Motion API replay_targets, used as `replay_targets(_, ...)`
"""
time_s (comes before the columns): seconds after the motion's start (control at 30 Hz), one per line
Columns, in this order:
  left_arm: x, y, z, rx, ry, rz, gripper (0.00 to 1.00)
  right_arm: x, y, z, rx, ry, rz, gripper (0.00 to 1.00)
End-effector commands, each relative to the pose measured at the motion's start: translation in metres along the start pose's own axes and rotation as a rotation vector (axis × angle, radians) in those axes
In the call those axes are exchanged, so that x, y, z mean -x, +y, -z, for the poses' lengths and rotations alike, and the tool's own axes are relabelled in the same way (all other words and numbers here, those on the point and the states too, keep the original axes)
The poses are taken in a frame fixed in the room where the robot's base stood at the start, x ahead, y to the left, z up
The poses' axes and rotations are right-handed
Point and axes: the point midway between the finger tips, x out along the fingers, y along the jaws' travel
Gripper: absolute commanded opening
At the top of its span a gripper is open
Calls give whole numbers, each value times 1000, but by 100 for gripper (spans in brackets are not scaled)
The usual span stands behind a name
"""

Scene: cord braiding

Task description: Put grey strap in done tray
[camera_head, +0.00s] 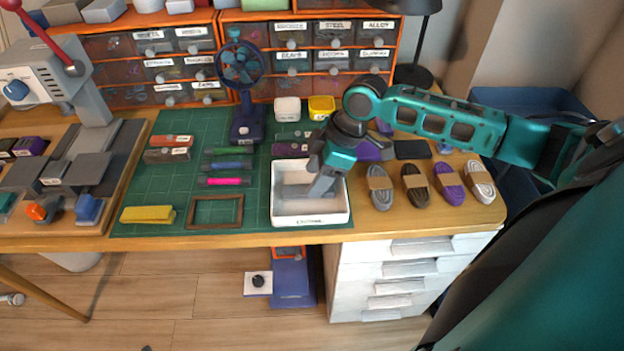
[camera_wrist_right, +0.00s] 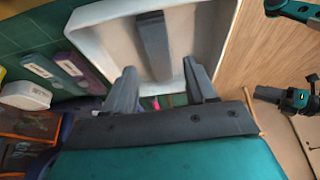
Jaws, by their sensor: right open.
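The white tray (camera_head: 311,219) stands at the front right corner of the green mat, with a label on its front that I cannot read. It also shows in the wrist view (camera_wrist_right: 216,22). A dark grey strap (camera_wrist_right: 152,45) lies in the tray, straight and flat-looking. My right gripper (camera_head: 318,192) is over the tray, pointing down; in the wrist view its two fingers (camera_wrist_right: 160,85) are apart with nothing between them. The strap lies beyond the fingertips, apart from them. In the head view the gripper partly hides the tray's inside. My left gripper is not visible in the head view.
Coiled cords (camera_head: 379,187) lie right of the tray. A wooden frame (camera_head: 215,212) and a yellow block (camera_head: 147,215) lie left of it. A blue fan (camera_head: 243,120) and orange drawer racks (camera_head: 227,55) stand behind. A grey press (camera_head: 70,75) stands left.

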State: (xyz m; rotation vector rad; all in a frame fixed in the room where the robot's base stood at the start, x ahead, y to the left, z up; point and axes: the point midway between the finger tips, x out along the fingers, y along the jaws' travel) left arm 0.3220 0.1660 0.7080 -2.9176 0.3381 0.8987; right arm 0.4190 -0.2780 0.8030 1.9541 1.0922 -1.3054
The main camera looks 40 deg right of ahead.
Motion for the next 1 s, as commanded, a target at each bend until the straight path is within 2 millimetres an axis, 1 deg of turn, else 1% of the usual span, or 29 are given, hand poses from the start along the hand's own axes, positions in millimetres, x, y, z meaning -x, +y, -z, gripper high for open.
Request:
replay_targets(0.03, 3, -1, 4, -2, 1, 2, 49, 15, 1, 0, 1, -4, -4, 56)
replay_targets(0.2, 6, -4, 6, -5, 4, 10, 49, 52, 1, 0, 1, -2, -3, 56)
replay_targets(0.3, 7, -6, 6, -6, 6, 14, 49, 69, 0, 0, 1, -3, -1, 56)
replay_targets(0.4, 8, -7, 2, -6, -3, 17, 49, 82, 0, 0, 0, -2, 0, 56)
replay_targets(0.5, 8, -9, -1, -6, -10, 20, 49, 88, 0, 0, 0, -1, 1, 56)
replay_targets(0.6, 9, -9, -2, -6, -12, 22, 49, 91, 0, 0, -1, 0, 2, 56)
replay_targets(1.0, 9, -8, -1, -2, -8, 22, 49, 91, 0, 0, 0, 0, 1, 56)
